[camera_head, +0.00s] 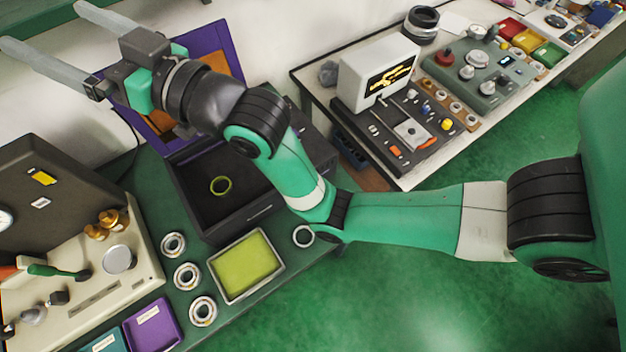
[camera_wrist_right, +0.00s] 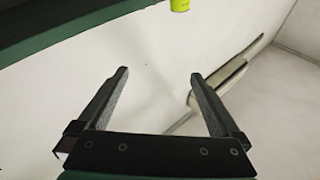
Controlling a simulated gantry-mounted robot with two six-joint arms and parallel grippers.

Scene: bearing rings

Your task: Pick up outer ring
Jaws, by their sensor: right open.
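A plain silver ring (camera_head: 303,236) lies on the green table near its right edge, beside my right arm. A thin yellow-green ring (camera_head: 220,185) lies in a black open box. Three bearing-like rings stand in a column on the table: the upper one (camera_head: 173,245), the middle one (camera_head: 187,276) and the lower one (camera_head: 203,311). I cannot tell for sure which ring is the outer ring. My right gripper (camera_head: 42,26) is raised at the upper left, open and empty, far from the rings. In the right wrist view its open fingers (camera_wrist_right: 158,73) face a pale wall. My left gripper is out of view.
A yellow-green tray (camera_head: 282,267) lies between the bearings and the silver ring. A beige fixture (camera_head: 148,262) with knobs stands at left, with a purple bin (camera_head: 172,335) below. A second bench (camera_head: 407,184) holds instruments. Open floor lies at lower right.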

